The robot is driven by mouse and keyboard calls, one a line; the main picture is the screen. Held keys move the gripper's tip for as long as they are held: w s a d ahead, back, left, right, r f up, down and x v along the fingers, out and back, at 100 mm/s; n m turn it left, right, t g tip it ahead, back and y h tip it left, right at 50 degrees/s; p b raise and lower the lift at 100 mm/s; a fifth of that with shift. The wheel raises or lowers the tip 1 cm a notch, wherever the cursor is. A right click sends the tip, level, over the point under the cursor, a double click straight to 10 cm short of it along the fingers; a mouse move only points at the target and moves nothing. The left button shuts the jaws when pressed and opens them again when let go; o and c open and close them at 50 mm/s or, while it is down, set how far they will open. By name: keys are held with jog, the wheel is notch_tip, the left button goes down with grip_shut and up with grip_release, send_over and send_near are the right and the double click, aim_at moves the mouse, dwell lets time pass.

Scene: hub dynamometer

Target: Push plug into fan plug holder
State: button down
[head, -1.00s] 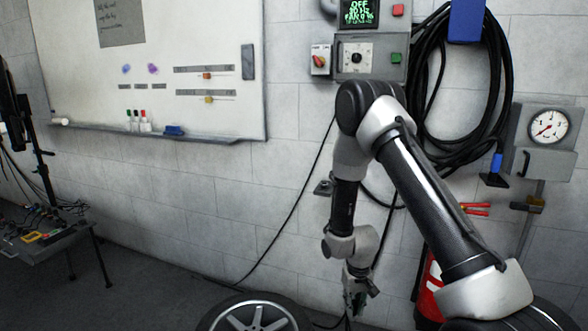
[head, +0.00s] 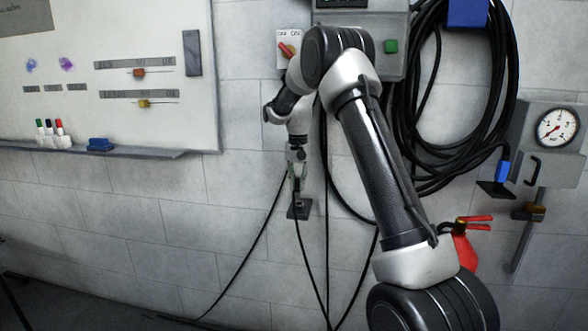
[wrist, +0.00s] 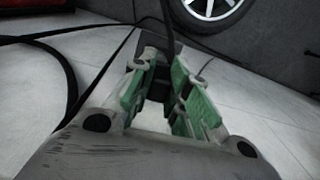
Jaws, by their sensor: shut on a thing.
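My gripper (head: 296,172) points down in front of the wall, and its green-lined fingers (wrist: 162,75) show in the wrist view. It is shut on a dark plug (wrist: 157,86), mostly hidden between the fingers. A black cable (head: 300,240) hangs below the gripper. A dark grey bracket on the wall, apparently the fan plug holder (head: 300,209), is just below the fingertips in the head view. It seems to show as a dark plate beyond the fingertips in the wrist view (wrist: 172,45). I cannot tell whether the plug touches it.
A control box with a red-handled switch (head: 288,50) is above, partly behind my arm. Coiled black cable (head: 400,130) hangs at right, ending in a blue connector (head: 502,171) at another bracket. A whiteboard (head: 110,80) is left.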

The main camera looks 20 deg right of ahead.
aim_at(299, 192)
jog(key=shift+w+d+f+m, duration=0.15)
jog(key=shift+w+d+f, duration=0.15)
jog(key=shift+f, duration=0.3)
jog(key=shift+w+d+f+m, duration=0.2)
jog(key=shift+w+f, duration=0.15)
jog(key=shift+f, duration=0.25)
jog(key=shift+f, duration=0.1)
dwell(0.4)
jog(key=shift+f, duration=0.55)
jog(key=shift+f, duration=0.15)
jog(key=shift+f, duration=0.5)
jog(key=c, duration=1.3)
grip_release()
jog(key=shift+r, duration=0.1)
